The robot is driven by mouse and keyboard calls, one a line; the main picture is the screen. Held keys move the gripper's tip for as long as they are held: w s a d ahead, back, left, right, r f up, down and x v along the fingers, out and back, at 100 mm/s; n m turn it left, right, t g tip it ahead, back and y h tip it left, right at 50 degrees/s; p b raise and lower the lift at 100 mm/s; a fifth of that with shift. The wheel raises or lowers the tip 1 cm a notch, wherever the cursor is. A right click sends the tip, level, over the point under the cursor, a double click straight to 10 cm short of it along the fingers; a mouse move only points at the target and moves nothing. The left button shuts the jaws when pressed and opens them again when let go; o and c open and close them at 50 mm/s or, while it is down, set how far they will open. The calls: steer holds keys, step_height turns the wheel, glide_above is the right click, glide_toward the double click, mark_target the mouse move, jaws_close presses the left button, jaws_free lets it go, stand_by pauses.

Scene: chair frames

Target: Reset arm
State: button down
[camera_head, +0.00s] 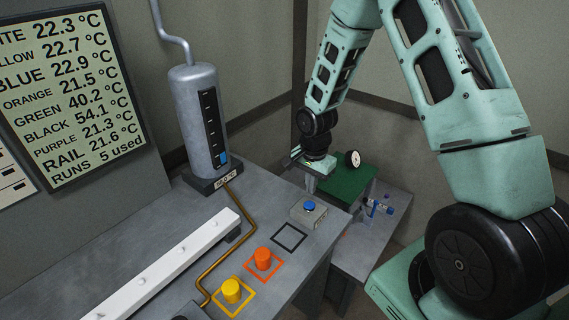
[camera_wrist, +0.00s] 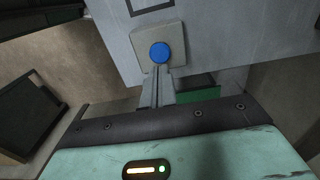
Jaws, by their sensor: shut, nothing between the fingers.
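My gripper (camera_head: 310,184) is at the end of my teal arm, over the far right end of the grey bench (camera_head: 150,235). It also shows in the wrist view (camera_wrist: 158,72), with its fingers together and nothing between them. The fingertips appear close to a blue push button (camera_head: 309,207) on a grey box (camera_head: 300,218). In the wrist view the button (camera_wrist: 160,53) lies just beyond the fingertips. I cannot tell whether they touch it.
An orange cylinder (camera_head: 263,257) and a yellow cylinder (camera_head: 231,290) stand in coloured squares. A black square (camera_head: 289,237) is empty. A white rail (camera_head: 165,268), copper pipe (camera_head: 241,211) and grey tank (camera_head: 197,120) are left. A green block (camera_head: 346,182) is beyond the bench. A temperature board (camera_head: 72,95) hangs behind.

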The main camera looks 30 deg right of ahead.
steer(key=s+a+r+n+b, duration=0.3)
steer(key=s+a+r+n, duration=0.15)
steer(key=a, duration=0.45)
steer(key=s+a+r+n+b, duration=0.3)
steer(key=a+n, duration=0.3)
steer(key=a, duration=0.2)
steer(key=s+a+r+n+b, duration=0.1)
steer(key=s+a+n, duration=0.2)
steer(key=s+n, duration=0.2)
steer(key=s+a+r+n+b, duration=0.1)
steer(key=s+a+n, duration=0.3)
steer(key=s, duration=0.7)
steer(key=shift+s+a+r+n+y+b, duration=0.35)
steer(key=shift+n+b, duration=0.4)
steer(key=shift+n, duration=0.4)
steer(key=shift+r, duration=0.1)
stand_by(0.9)
